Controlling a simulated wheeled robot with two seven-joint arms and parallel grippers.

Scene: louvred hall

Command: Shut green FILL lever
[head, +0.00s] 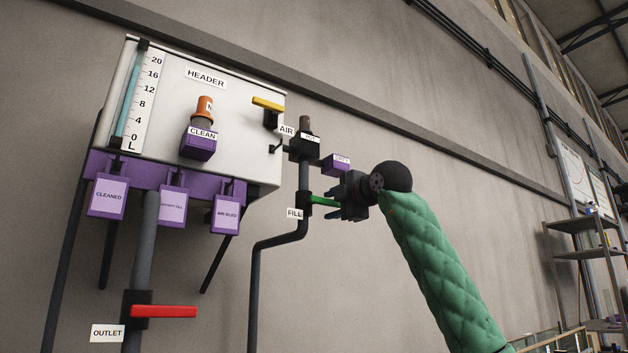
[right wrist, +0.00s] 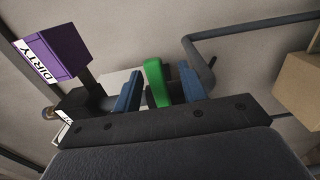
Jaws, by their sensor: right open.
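The green FILL lever (head: 322,201) sticks out to the right from the dark vertical pipe, just above the white FILL label (head: 294,214). It lies close to level, crosswise to the pipe. My right gripper (head: 340,204) is at the lever's free end. In the right wrist view the green lever (right wrist: 156,82) stands between the two blue fingers of my right gripper (right wrist: 160,88), which are open with a gap on each side. My left gripper does not show.
A purple DIRTY box (head: 336,164) hangs just above my right gripper; it also shows in the right wrist view (right wrist: 56,54). The white HEADER tank (head: 235,95) has a yellow AIR lever (head: 268,104). A red OUTLET lever (head: 165,312) is lower left.

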